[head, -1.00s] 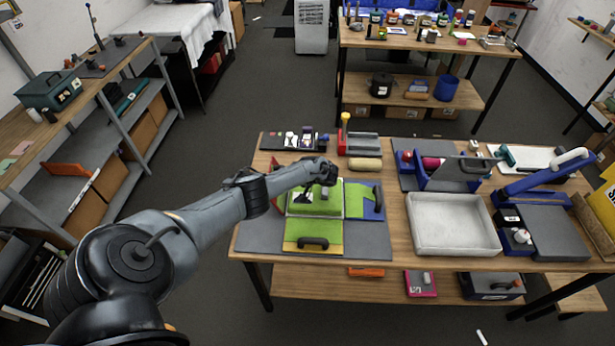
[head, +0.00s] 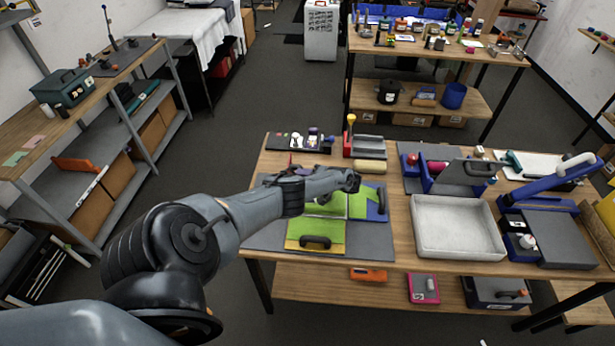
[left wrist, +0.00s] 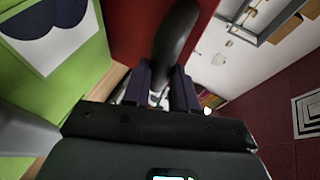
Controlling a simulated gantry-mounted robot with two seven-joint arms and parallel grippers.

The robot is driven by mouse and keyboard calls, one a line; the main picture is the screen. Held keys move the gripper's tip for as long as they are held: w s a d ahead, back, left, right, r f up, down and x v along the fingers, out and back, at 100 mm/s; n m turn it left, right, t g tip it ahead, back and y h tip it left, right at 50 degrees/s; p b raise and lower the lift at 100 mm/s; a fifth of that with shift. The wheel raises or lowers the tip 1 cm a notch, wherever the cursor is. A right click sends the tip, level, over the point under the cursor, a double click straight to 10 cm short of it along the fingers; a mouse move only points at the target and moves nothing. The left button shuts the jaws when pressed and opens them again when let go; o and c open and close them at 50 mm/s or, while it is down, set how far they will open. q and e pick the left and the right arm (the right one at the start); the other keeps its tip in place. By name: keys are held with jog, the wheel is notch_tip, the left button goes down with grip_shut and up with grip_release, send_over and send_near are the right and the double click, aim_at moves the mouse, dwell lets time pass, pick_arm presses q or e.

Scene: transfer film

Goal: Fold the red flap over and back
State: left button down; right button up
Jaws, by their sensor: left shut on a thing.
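The red flap (left wrist: 132,28) shows in the left wrist view, behind its black handle (left wrist: 175,45). My left gripper (left wrist: 162,88) is shut on that handle. In the head view my left gripper (head: 350,184) is above the back of the green pad (head: 333,204), and my forearm hides most of the red flap. The pad lies on a grey mat (head: 370,240). A yellow-edged flap (head: 315,235) with a black handle lies flat in front, and a blue flap (head: 372,203) with a black handle lies at the right. My right gripper is out of view.
A pale tray (head: 458,228) stands right of the mat. A yellow roll (head: 370,166) and a dark tray of small items (head: 300,141) lie behind the flaps. Blue-framed devices fill the table's right side. Bare wood shows between mat and tray.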

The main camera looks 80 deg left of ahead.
pick_arm(q)
jog(key=shift+s+f, duration=0.15)
jog(key=shift+f, duration=0.1)
jog(key=c, duration=1.4)
grip_release()
jog(key=o, duration=0.5)
jog(key=shift+s+a, duration=0.1)
jog(key=shift+s, duration=0.2)
jog(key=shift+w+r, duration=0.1)
jog(key=shift+w, duration=0.1)
jog(key=shift+w, duration=0.1)
jog(key=shift+w+d+r, duration=0.15)
jog(key=shift+w+d, duration=0.05)
jog(key=shift+d, duration=0.1)
jog(key=v, duration=1)
jog(key=shift+a, duration=0.1)
